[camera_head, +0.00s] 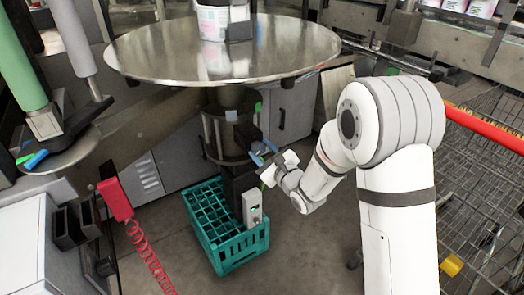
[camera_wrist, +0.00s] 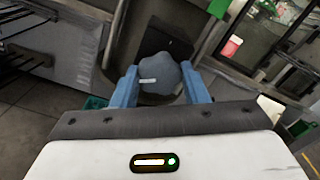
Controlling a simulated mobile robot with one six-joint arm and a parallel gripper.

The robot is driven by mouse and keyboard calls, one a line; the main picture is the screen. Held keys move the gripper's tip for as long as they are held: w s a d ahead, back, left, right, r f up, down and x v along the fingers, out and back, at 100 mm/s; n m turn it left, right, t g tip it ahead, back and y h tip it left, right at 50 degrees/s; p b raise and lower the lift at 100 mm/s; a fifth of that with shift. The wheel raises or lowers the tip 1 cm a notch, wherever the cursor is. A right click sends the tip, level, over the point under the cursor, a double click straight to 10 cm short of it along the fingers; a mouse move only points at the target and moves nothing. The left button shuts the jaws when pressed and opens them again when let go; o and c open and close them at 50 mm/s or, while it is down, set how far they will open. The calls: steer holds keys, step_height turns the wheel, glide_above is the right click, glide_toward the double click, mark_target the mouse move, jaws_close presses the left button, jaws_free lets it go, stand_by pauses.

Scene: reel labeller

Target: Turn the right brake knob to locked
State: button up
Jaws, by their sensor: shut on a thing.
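The knob (camera_wrist: 165,72) is a grey-blue lobed handle with a short white mark on its left part, lying nearly level in the wrist view. My gripper (camera_wrist: 160,84) has its two blue fingers closed on either side of it. In the head view my gripper (camera_head: 262,155) reaches the dark block (camera_head: 246,137) on the column below the round steel table (camera_head: 222,50). The knob itself is hard to make out there. I cannot read any locked or unlocked label.
A teal crate (camera_head: 232,262) stands on the floor below my gripper, with a grey box (camera_head: 252,208) above its edge. A wire cart with a red handle (camera_head: 485,130) is at the right. A red box with a coiled cord (camera_head: 115,199) is at the left. Open floor lies in front.

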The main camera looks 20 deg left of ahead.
steer(key=o, duration=1)
steer(key=v, duration=0.7)
steer(key=shift+s+d, duration=0.15)
steer(key=shift+d, duration=0.2)
